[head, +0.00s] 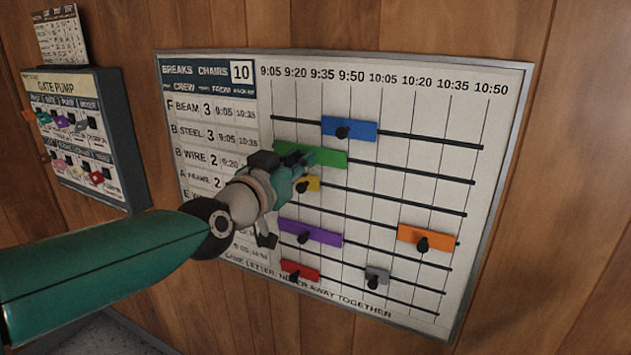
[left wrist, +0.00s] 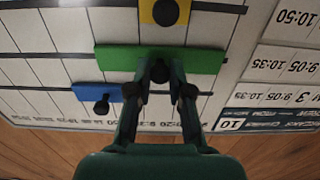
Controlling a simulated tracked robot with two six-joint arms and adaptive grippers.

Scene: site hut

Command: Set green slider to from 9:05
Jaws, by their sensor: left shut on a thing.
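The green slider (head: 328,158) sits on the second rail of the break board (head: 420,190). Its left end is at or very near the 9:05 line, at the left end of the rail, and its right end is near 9:35. My left gripper (head: 303,160) is shut on the green slider's knob and covers part of the slider. In the left wrist view, which shows the board upside down, the green slider (left wrist: 113,58) lies across the fingertips (left wrist: 161,75), with its right end close to the grid's edge. My right gripper is not in view.
The blue slider (head: 362,130) is on the rail above. The yellow slider (head: 313,184) is just below my gripper. Purple (head: 322,236), orange (head: 420,236), red (head: 300,269) and grey (head: 380,275) sliders sit lower. A gate pump board (head: 125,150) hangs at left.

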